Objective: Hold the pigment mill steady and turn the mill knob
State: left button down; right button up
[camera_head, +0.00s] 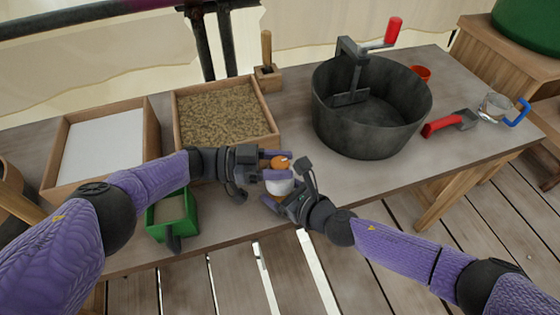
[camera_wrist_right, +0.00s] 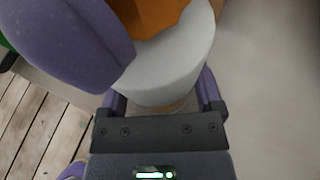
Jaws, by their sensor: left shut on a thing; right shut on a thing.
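The pigment mill has a white body (camera_head: 280,187) and an orange mill knob (camera_head: 281,162) on top, near the table's front edge. My left gripper (camera_head: 274,166) comes in from the left and is shut on the mill knob. My right gripper (camera_head: 279,196) comes from the lower right and is shut on the white body. In the right wrist view the white body (camera_wrist_right: 178,65) sits between my right gripper's purple fingers (camera_wrist_right: 162,92). The orange knob (camera_wrist_right: 165,16) shows above it, partly hidden by a large purple finger of my left gripper. The grippers cover much of the mill.
A green container (camera_head: 172,216) stands left of the mill, below a wooden tray of brown grains (camera_head: 277,140) and a white-filled tray (camera_head: 50,181). A large dark pot (camera_head: 420,125) with a red-handled crank stands behind right. The table's right front is clear.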

aim_at(280, 162)
pick_arm(q)
jog(key=shift+d, duration=0.1)
jog(key=shift+c, duration=1)
grip_release()
notch_tip(280, 162, up, 10)
